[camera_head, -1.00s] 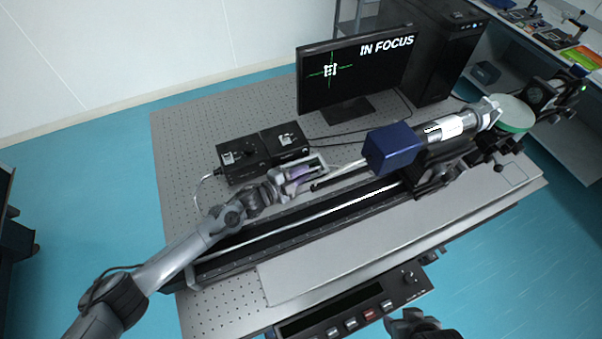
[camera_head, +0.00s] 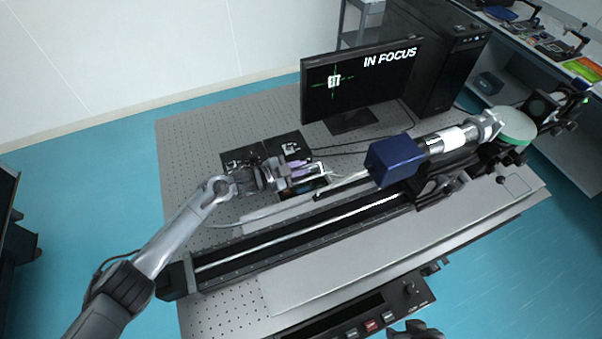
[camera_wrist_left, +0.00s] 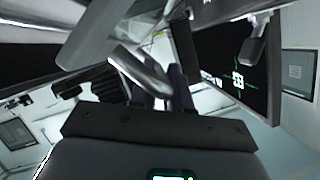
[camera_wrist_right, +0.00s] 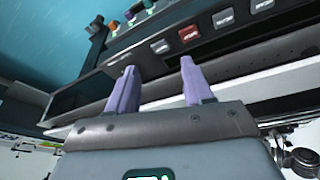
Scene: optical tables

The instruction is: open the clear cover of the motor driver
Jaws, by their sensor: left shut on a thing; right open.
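Two black box units stand side by side on the perforated table: a left one (camera_head: 238,157) and a right one (camera_head: 285,143). I take them to be the motor driver; my left arm partly covers them. My left gripper (camera_head: 308,172), with lavender fingers, is shut just in front of the right unit. A thin pale-edged clear piece, apparently the cover, is at its fingertips; a pale bar (camera_wrist_left: 140,72) crosses the fingers in the left wrist view. The hinge and exact grip are hidden. My right gripper (camera_wrist_right: 160,85) is open and empty near the front control panel (camera_wrist_right: 185,40).
A monitor (camera_head: 360,80) reading IN FOCUS stands behind the units, with a black computer tower (camera_head: 440,55) beside it. A blue box (camera_head: 393,160) on a silver tube sits right of my left gripper. A long black rail (camera_head: 300,238) runs in front.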

